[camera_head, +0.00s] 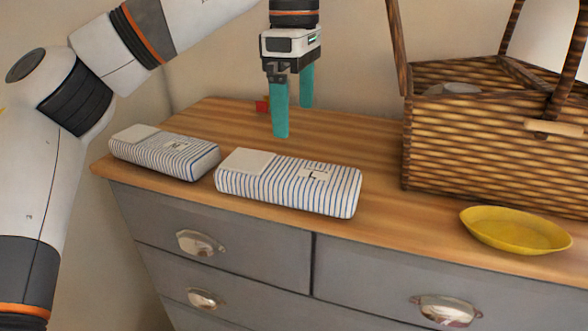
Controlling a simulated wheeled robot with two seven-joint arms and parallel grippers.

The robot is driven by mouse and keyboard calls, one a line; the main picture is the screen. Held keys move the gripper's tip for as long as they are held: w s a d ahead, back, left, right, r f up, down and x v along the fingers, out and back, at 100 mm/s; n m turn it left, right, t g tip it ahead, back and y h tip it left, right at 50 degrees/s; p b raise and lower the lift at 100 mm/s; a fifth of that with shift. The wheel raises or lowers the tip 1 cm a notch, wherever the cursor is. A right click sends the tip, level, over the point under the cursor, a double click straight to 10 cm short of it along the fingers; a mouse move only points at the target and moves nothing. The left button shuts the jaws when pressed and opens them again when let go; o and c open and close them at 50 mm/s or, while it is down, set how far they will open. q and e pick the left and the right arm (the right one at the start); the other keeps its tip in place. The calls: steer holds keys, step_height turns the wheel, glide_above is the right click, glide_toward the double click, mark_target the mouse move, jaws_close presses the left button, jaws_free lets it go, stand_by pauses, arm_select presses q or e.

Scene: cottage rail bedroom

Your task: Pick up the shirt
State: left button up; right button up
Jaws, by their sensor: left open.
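Two folded striped shirts lie on the wooden top of a dresser. The larger-looking shirt (290,185), white with blue stripes, is near the middle front edge. The other shirt (160,152), white with dark stripes, lies to its left. My left gripper (294,112) points down above the dresser top, with its teal fingers apart and nothing between them. Its fingertips appear just above and behind the middle shirt, not touching it. My right gripper is not in view.
A wicker basket (480,140) with raised handles stands at the right, holding something pale. A yellow plate (515,230) sits near the front right edge. A small red object (262,106) lies at the back by the wall. The dresser top (385,150) is clear between shirt and basket.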

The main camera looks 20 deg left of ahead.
arm_select(q)
glide_above(287, 168)
steer(key=f, duration=0.5)
steer(key=shift+w+d+f+b, duration=0.15)
steer(key=shift+d+f+b, duration=0.1)
steer(key=shift+f+b, duration=0.1)
steer(key=shift+w+f, duration=0.1)
steer(key=shift+f, duration=0.45)
steer(key=f, duration=0.1)
steer(key=f+p, duration=0.1)
steer(key=f, duration=0.2)
steer(key=shift+s+a, duration=0.3)
steer(key=shift+s, duration=0.05)
steer(key=shift+f, duration=0.35)
steer(key=shift+r, duration=0.1)
steer(key=c, duration=1)
step_height(287, 168, up, 10)
steer(key=shift+d, duration=0.1)
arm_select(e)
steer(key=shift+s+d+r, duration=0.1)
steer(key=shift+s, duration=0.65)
